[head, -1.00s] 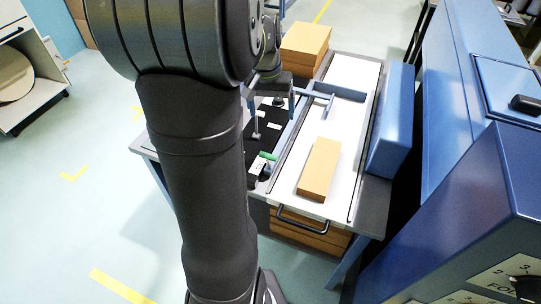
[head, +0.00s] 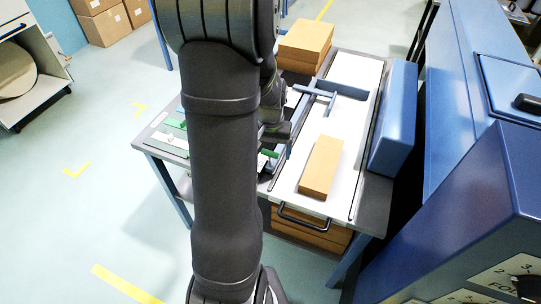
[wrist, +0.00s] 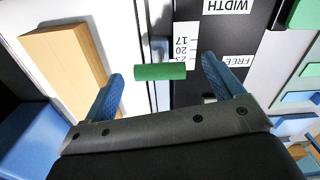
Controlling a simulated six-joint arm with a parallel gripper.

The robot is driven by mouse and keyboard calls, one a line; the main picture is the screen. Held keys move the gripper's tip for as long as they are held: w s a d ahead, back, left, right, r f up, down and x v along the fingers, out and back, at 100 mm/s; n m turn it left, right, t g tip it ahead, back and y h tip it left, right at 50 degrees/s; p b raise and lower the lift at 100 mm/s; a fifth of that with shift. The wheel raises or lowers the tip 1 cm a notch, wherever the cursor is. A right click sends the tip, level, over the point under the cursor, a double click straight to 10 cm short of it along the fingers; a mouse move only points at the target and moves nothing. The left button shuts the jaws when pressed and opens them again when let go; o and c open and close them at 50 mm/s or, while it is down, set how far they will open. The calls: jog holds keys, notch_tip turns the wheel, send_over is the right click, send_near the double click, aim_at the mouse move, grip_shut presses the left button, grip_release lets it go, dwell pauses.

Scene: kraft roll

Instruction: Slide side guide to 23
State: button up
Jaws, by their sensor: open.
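A green handle (wrist: 152,73) lies across the number scale (wrist: 183,42) in the wrist view. The scale shows 17, 20 and 23, the 23 partly covered by the handle. My gripper (wrist: 163,69) is open, with one blue finger on each side of the handle and gaps between. In the head view the handle (head: 268,153) shows at the table's left part, beside my gripper (head: 278,143), which my arm partly hides. A blue guide bar (head: 318,92) with a crosspiece reaches over the white feed bed (head: 350,130).
A kraft-brown block (head: 320,166) lies on the bed, left of a blue housing (head: 393,120). It also shows in the wrist view (wrist: 65,62). Labels WIDTH (wrist: 228,6) and FREE (wrist: 236,61) sit on the black panel. More brown blocks (head: 305,40) stand behind.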

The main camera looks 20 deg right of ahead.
jog(key=shift+f, duration=1.65)
